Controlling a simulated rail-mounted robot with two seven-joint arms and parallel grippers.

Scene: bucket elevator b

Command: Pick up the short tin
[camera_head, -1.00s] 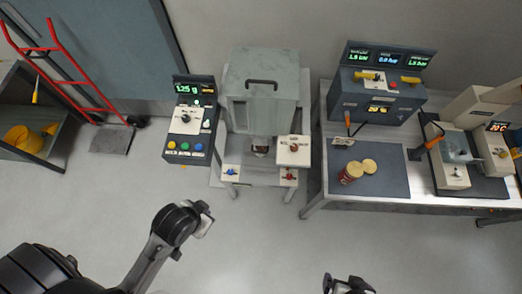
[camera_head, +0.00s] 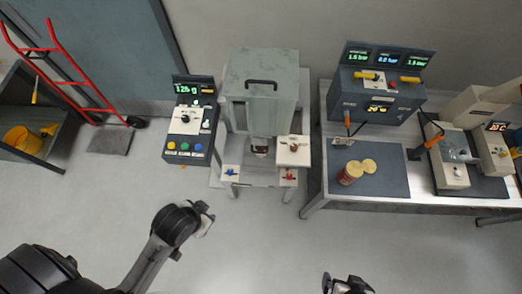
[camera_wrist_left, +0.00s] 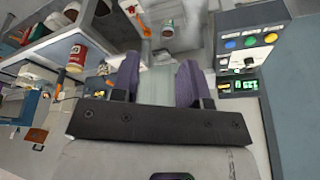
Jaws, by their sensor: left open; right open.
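Two tins with cream lids stand close together on the dark mat. The left one (camera_head: 349,174) shows a red label and is the taller; it is also in the left wrist view (camera_wrist_left: 76,59). The right one (camera_head: 369,166) shows mostly its lid and looks like the short tin. My left gripper (camera_wrist_left: 158,82) is open, with purple fingers apart and nothing between them. In the head view it is over the floor, well left of the tins. My right gripper (camera_head: 347,284) is open at the bottom edge, below the bench and away from the tins.
The dark mat (camera_head: 393,184) lies on the bench beside a valve panel (camera_head: 375,97). A grey cabinet machine (camera_head: 262,85) with a container (camera_head: 260,146) under it stands left of the bench. A button console (camera_head: 190,125) is farther left. The floor in front is clear.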

